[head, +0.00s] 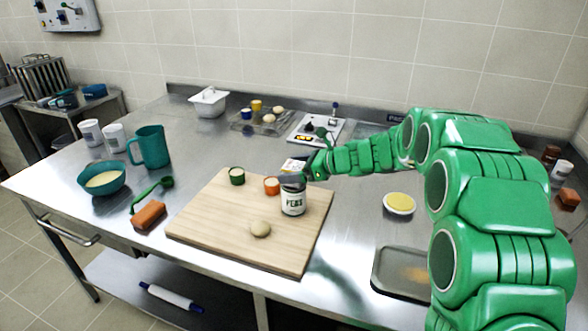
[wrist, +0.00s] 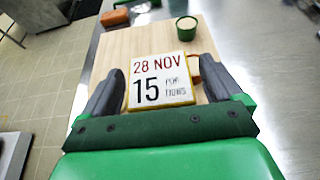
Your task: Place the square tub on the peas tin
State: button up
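In the head view the tub (head: 294,165) shows just behind the near finger. The peas tin (head: 293,204) stands upright on the wooden board, directly below the gripper. The wrist view does not show the tin. Whether the tub touches the tin is hidden by the finger.
The wooden board (head: 215,220) also holds a green tin (head: 237,176), an orange cup (head: 271,186) and a dough ball (head: 260,229). A sponge (head: 148,215) lies left. A yellow-topped bowl (head: 399,203) and a metal tray (head: 402,272) are at right.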

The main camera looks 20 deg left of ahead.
jog(key=shift+r, duration=0.1)
jog(key=shift+d+r, duration=0.15)
jog(key=shift+d, duration=0.15)
jog(key=v, duration=1.1)
jog(key=shift+d, duration=0.25)
jog(key=s+d+n+h, duration=0.4)
jog(key=s+d, duration=0.6)
jog(key=s, duration=0.5)
jog(key=s+d+f+n+g+h, duration=0.1)
jog(key=s+d+n+h, duration=0.4)
jog(key=s, duration=1)
jog(key=s+d+n+h, duration=0.4)
jog(key=s+d+n, duration=0.5)
jog(key=s+d, duration=0.6)
jog(key=shift+s+d+g, duration=0.3)
jog(key=shift+s+g, duration=0.1)
jog(key=shift+s, duration=0.15)
